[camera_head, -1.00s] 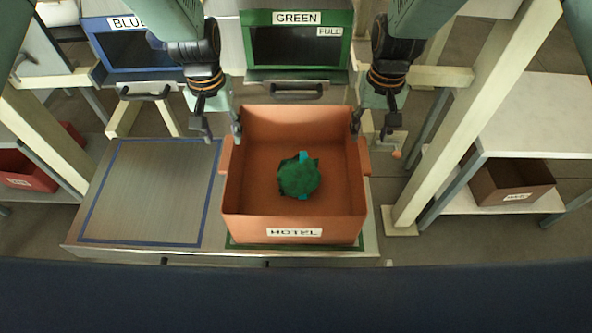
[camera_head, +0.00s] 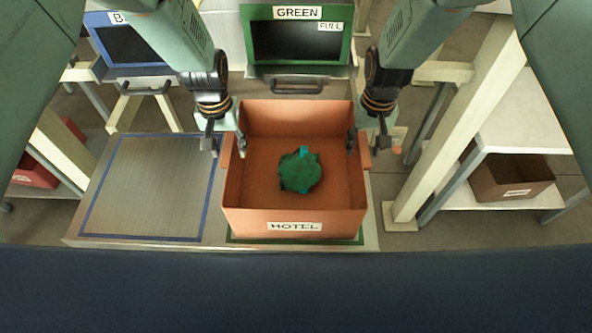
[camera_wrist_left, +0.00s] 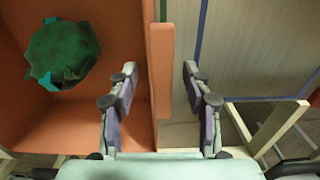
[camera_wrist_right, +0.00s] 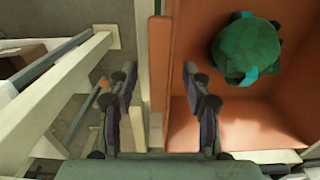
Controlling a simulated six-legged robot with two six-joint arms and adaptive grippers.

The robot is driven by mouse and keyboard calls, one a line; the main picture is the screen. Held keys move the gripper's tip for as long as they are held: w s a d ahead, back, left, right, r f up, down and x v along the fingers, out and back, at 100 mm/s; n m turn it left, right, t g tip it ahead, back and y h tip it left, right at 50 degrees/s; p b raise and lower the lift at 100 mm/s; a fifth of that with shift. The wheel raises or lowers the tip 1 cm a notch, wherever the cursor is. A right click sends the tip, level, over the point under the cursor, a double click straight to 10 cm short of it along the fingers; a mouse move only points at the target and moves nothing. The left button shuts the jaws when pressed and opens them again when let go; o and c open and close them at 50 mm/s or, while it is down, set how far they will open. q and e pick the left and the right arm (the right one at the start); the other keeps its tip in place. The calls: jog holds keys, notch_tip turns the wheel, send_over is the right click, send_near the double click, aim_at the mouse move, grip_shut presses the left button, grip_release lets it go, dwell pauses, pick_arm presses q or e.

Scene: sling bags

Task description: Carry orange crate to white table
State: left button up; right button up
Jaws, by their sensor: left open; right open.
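The orange crate (camera_head: 295,200), labelled HOTEL, stands upright on a green-outlined area of a metal bench (camera_head: 150,190). A green bag (camera_head: 300,172) with teal parts lies inside it. My left gripper (camera_head: 225,145) is open at the crate's left side; in the left wrist view its fingers stand either side of the crate's wall and handle (camera_wrist_left: 162,60). My right gripper (camera_head: 367,143) is open at the right side; in the right wrist view its fingers also straddle the wall and handle (camera_wrist_right: 158,65). Contact cannot be told. A white-topped table (camera_head: 525,110) stands at the right.
A blue-outlined area left of the crate is empty. Blue (camera_head: 130,45) and green (camera_head: 297,40) bins stand behind the bench. A pale post (camera_head: 460,110) rises between bench and white table. A brown crate (camera_head: 510,182) sits on that table's lower shelf.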

pick_arm(q)
jog(key=shift+w+f, duration=0.1)
jog(key=shift+f, duration=0.4)
pick_arm(e)
jog(key=shift+w+f, duration=0.1)
jog(key=shift+f, duration=0.4)
pick_arm(q)
jog(key=shift+a, duration=0.1)
pick_arm(e)
jog(key=shift+a+r, duration=0.1)
pick_arm(q)
jog(key=shift+r, duration=0.1)
jog(key=c, duration=0.6)
pick_arm(e)
jog(key=c, duration=0.6)
pick_arm(q)
grip_shut()
pick_arm(e)
grip_shut()
